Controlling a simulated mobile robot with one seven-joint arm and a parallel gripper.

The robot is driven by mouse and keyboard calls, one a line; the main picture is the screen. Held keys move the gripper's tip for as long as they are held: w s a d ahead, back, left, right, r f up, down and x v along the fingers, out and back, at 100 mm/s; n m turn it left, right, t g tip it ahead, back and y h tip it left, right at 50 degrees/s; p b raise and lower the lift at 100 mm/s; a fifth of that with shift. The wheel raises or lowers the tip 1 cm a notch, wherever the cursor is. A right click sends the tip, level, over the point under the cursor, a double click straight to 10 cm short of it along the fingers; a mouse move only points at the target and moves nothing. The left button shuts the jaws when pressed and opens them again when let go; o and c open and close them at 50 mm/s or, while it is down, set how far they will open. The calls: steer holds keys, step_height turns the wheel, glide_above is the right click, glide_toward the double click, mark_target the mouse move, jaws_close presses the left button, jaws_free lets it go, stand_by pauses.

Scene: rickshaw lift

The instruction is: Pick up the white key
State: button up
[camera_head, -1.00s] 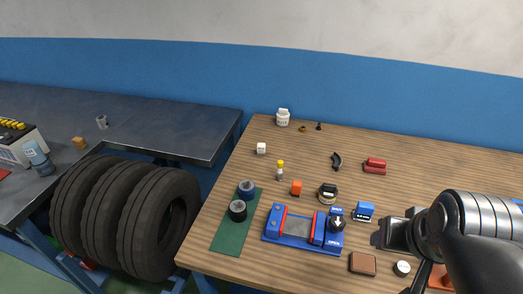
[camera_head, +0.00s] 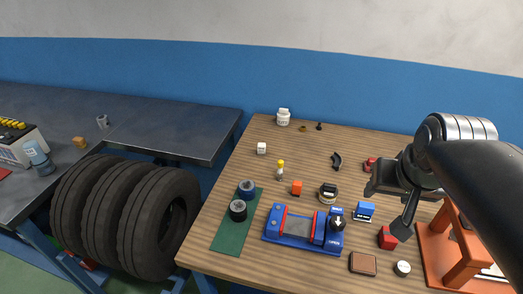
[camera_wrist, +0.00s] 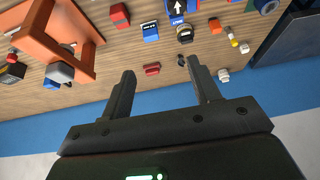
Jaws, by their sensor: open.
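A small white cube-like piece (camera_head: 261,148), the closest match I see to a white key, sits on the left back part of the wooden table. It seems to show in the wrist view (camera_wrist: 244,47) at the right, beyond the fingers. My gripper (camera_wrist: 161,68) is open and empty, with its two dark fingers spread. In the head view my gripper (camera_head: 385,185) is above the right part of the table, well apart from the white piece.
A white jar (camera_head: 283,117) stands at the table's back edge. An orange frame (camera_head: 463,262) stands at the right. Bare wood surrounds the white piece.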

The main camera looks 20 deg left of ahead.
steer(key=w+a+r, duration=0.1)
steer(key=w+a, duration=0.2)
steer(key=w, duration=0.4)
steer(key=w+a+r, duration=0.1)
steer(key=w+a, duration=0.3)
steer(key=w, duration=0.4)
steer(key=n+g, duration=0.1)
steer(key=n, duration=0.1)
glide_above(261, 145)
steer(key=s, duration=0.4)
step_height(261, 145, down, 20)
steer(key=shift+y, duration=0.3)
steer(key=x, duration=0.4)
steer(key=shift+w+d+f, duration=0.15)
steer(key=shift+w+f, duration=0.15)
steer(key=shift+d+x, duration=0.15)
steer(key=shift+x, duration=1.45)
steer(key=shift+d+x, duration=0.1)
steer(key=shift+x, duration=1.5)
steer(key=shift+d, duration=0.1)
steer(key=shift+c, duration=0.6)
steer(key=c, duration=0.9)
